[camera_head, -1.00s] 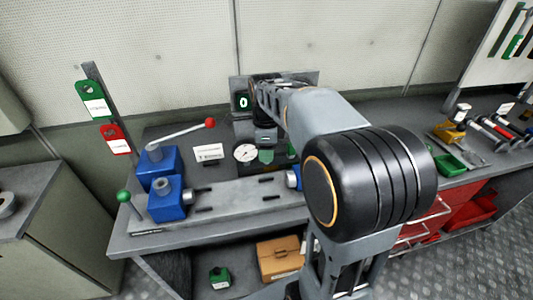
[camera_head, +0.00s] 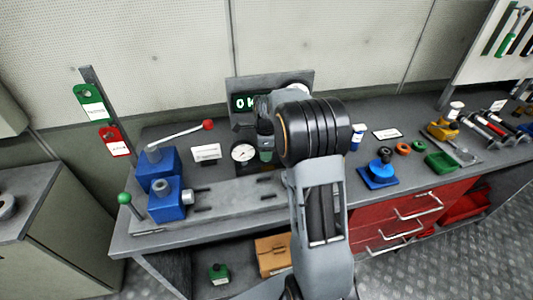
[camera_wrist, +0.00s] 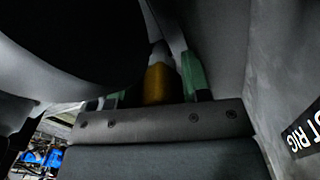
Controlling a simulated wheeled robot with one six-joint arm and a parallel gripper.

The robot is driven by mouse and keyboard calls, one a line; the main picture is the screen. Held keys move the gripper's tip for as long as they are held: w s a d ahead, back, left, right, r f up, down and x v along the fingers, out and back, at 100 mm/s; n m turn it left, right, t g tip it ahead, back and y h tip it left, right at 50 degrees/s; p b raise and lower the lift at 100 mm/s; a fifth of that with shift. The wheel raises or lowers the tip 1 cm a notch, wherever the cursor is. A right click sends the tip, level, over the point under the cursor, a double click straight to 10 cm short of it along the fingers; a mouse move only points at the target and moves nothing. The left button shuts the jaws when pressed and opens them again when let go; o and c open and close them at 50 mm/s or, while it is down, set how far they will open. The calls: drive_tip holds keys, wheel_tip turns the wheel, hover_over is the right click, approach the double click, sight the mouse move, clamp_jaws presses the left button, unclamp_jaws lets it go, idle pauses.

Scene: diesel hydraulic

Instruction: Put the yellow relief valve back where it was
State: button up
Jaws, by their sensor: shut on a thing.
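The lower end of the valve is hard to make out in the dark wrist view. The head view does not clearly show the held valve or what lies directly under it.
The gauge (camera_head: 243,152) and lit display (camera_head: 245,102) are close by. Blue blocks (camera_head: 166,199) and a red-knobbed lever (camera_head: 208,125) stand left.

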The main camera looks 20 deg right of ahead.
drive_tip(key=shift+f, duration=0.7)
drive_tip(key=shift+f, duration=0.2)
drive_tip(key=o, duration=1.1)
drive_tip(key=shift+c, duration=0.2)
drive_tip(key=shift+r, duration=0.1)
